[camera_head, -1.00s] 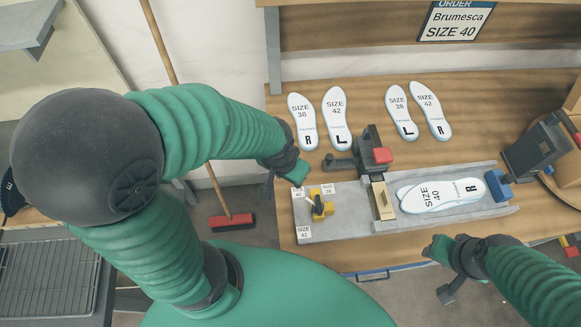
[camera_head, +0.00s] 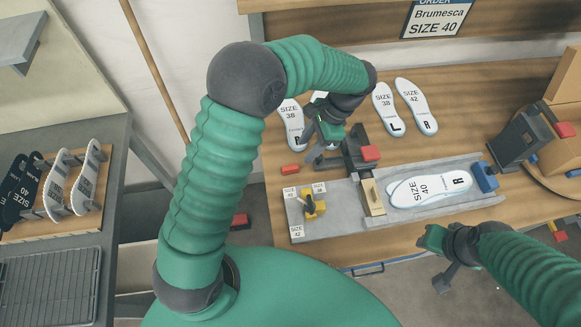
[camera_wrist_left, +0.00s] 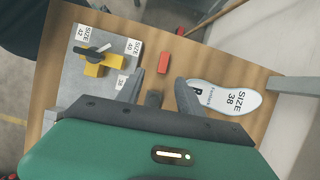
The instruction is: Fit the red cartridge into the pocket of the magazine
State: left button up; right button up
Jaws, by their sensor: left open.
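The red cartridge (camera_head: 290,169) lies on the wooden table, left of the dark magazine (camera_head: 354,147) and behind the grey fixture. It also shows in the left wrist view (camera_wrist_left: 163,58), lying beyond my fingertips, apart from them. The magazine's pocket cannot be made out. My right gripper (camera_head: 434,240) hangs in front of the table edge; its jaws are unclear.
The grey fixture (camera_head: 335,225) carries a yellow selector (camera_head: 314,207) and a stack of size 40 insoles (camera_head: 430,187). A red block (camera_head: 370,153) sits at the magazine's right. Several loose insoles (camera_head: 417,106) lie behind. A dark machine (camera_head: 520,138) stands at right.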

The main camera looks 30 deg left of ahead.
aim_at(291, 167)
pick_arm(q)
jog(key=x, duration=0.7)
jog(key=w+p+x, duration=0.1)
jog(key=x, duration=0.3)
jog(key=shift+a+f, duration=0.25)
jog(key=shift+f, duration=0.15)
jog(key=shift+s, duration=0.1)
grip_shut()
